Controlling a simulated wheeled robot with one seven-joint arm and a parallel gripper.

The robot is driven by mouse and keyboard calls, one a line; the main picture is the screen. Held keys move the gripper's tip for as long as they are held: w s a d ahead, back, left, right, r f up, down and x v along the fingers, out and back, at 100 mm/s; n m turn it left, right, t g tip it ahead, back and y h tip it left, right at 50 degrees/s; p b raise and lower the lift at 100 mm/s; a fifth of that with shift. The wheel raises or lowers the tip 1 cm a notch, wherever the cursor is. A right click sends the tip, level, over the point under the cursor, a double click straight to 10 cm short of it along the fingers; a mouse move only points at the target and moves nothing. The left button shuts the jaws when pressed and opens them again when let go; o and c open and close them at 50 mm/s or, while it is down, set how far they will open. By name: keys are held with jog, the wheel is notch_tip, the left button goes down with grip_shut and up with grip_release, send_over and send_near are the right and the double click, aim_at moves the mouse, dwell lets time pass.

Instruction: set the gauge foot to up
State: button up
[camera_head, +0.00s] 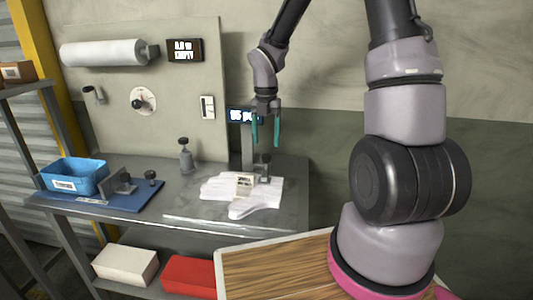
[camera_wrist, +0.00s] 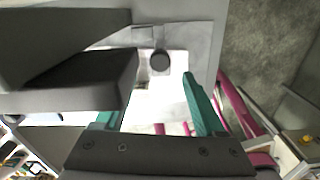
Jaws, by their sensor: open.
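The gauge stands at the back right of the grey bench, with a lit display (camera_head: 240,115) on a grey post (camera_head: 247,150). A small dark knob (camera_head: 265,158) sits low beside the post, on what looks like the gauge foot; whether the foot is raised or lowered I cannot tell. A white glove (camera_head: 258,197) lies flat on the bench at the foot. My gripper (camera_head: 266,140) is open and empty, pointing down above the knob. In the wrist view a round dark knob (camera_wrist: 159,61) shows beyond my open gripper (camera_wrist: 155,85), over white material. A dark block hides part of one finger.
A blue bin (camera_head: 75,178) and a dark bracket (camera_head: 120,184) stand on a blue mat at the left. A grey knobbed post (camera_head: 185,157) stands at the bench back. The panel behind carries a dial (camera_head: 143,101) and a switch (camera_head: 208,107). A wooden board (camera_head: 275,270) lies in front.

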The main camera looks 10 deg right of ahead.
aim_at(266, 155)
notch_tip(266, 155, down, 6)
jog(key=shift+r, duration=0.15)
grip_shut()
dwell(1.5)
